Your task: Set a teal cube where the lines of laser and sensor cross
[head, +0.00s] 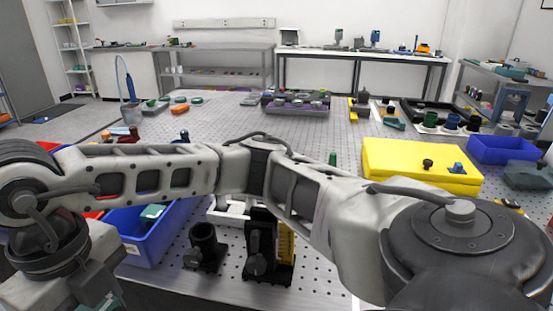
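A blue bin (135,251) stands at the front left, and a teal block (153,212) shows inside it, partly hidden by my arm. A small teal patch (112,298) shows at the lower left edge beside a grey part of my arm; I cannot tell what it is. One of my arms spans the view from the lower right to the left and hides much of the near table. No gripper fingers show. I cannot make out a laser, a sensor or their crossing lines with certainty. Black mounts (205,246) (262,250) stand on the perforated table at the front.
A yellow box (420,164) with small knobs on top stands right of centre. A blue bin (502,150) stands at the right. A grey tray of parts (296,104) and a black-framed tray (455,108) stand further back. The table's middle is mostly clear.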

